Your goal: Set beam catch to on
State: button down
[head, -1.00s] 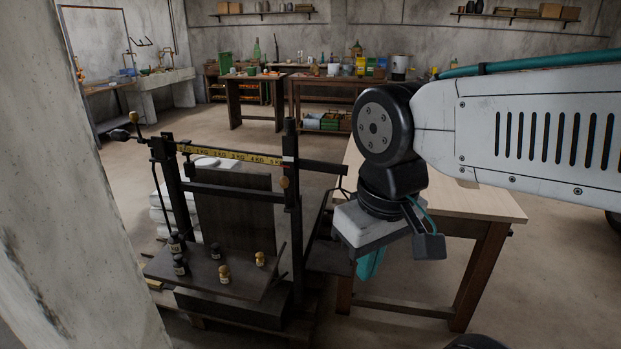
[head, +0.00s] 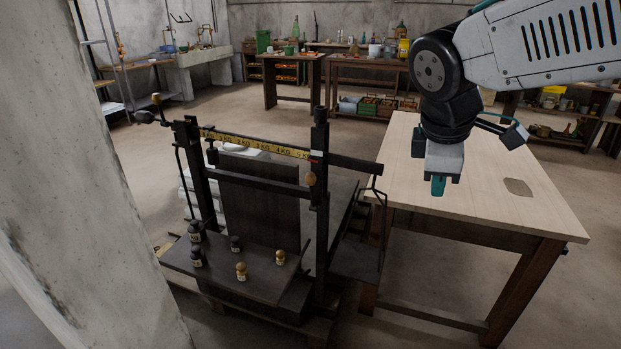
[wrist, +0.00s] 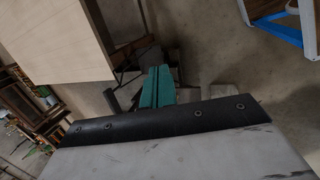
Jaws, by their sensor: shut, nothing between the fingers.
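The beam scale (head: 318,170) stands at the left in the head view, with a dark frame and a yellow kg-marked beam (head: 255,144). I cannot tell which part is the beam catch. My gripper (head: 438,186) points down to the right of the scale, over the wooden table, apart from both. Its teal fingers (wrist: 158,88) are shut and empty in the wrist view.
The wooden table (head: 480,170) stands right of the scale, with a flat grey patch on its top. Small black and brass weights (head: 241,271) stand on the scale's front shelf. A concrete pillar (head: 85,200) is at the left. Open floor lies behind.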

jog(key=w+a+f+n+t, duration=0.2)
jog(key=w+a+f+n, duration=0.1)
jog(key=w+a+n, duration=0.85)
jog(key=n+t, duration=0.2)
jog(key=n, duration=0.5)
send_near(311, 174)
jog(key=s+a+r, duration=0.2)
jog(key=s+a, duration=0.1)
jog(key=s, duration=0.4)
jog(key=w+d+r+x, duration=0.1)
jog(key=x, duration=1.2)
jog(key=shift+w, duration=0.3)
jog(key=shift+r, duration=0.15)
jog(key=shift+w+d+r, duration=0.2)
jog(key=shift+w+d, duration=0.05)
jog(key=shift+w, duration=0.25)
jog(key=shift+w+d+r, duration=0.2)
jog(key=shift+w, duration=0.35)
jog(key=shift+r, duration=0.1)
